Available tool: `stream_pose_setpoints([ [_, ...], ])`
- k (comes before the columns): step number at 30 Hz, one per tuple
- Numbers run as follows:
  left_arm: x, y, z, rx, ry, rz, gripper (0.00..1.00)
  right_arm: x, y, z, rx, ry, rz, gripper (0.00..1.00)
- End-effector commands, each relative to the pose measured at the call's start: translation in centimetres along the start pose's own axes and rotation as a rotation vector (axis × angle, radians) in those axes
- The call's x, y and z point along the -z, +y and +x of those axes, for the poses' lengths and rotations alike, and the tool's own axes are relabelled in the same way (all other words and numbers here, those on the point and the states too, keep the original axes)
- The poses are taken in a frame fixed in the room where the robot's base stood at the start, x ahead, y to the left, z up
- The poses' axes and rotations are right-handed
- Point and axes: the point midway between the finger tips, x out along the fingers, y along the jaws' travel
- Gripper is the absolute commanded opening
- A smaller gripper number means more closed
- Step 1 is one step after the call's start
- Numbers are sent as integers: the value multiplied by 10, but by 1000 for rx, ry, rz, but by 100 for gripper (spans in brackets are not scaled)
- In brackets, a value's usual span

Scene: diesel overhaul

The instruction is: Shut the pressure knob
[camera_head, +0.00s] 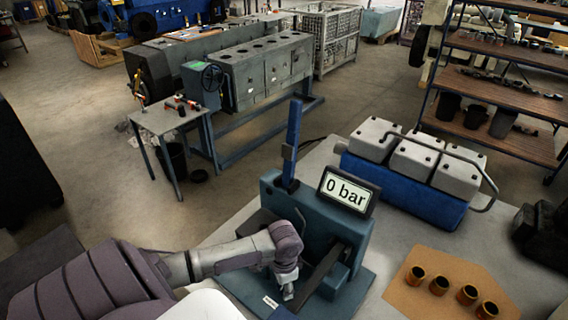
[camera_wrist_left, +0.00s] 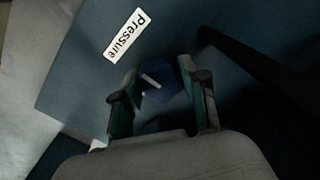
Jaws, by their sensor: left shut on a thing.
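The pressure knob (camera_wrist_left: 160,80) is dark blue with a short white mark on top. In the left wrist view it sits between the two fingers of my left gripper (camera_wrist_left: 162,105), which is shut on it. A white label reading "Pressure" (camera_wrist_left: 127,35) lies beside it on the blue-grey base plate. In the head view my left gripper (camera_head: 287,282) reaches down at the front of the blue-grey test stand (camera_head: 345,230) and hides the knob. The stand's display (camera_head: 348,190) reads 0 bar. My right gripper is not in view.
A blue upright lever (camera_head: 292,145) rises from the stand. Behind it is a blue engine block with grey covers (camera_head: 415,160). At the right, several brass rings (camera_head: 466,294) stand on a brown board (camera_head: 410,293). Bare bench top lies between the stand and the board.

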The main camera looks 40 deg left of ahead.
Motion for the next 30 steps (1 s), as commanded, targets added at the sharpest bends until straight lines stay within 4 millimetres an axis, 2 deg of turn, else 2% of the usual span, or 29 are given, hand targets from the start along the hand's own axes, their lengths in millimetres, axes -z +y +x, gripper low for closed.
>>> stream_pose_setpoints([
  [9,2,-2,-2,4,6,89,9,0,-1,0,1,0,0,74],
  [23,2,-2,-2,4,6,101,9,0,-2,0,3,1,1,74],
  [24,2,-2,-2,4,6,101,48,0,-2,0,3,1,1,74],
  [27,2,-2,-2,4,5,100,65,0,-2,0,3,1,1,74],
  [30,1,-1,-1,2,3,100,68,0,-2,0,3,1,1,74],
])
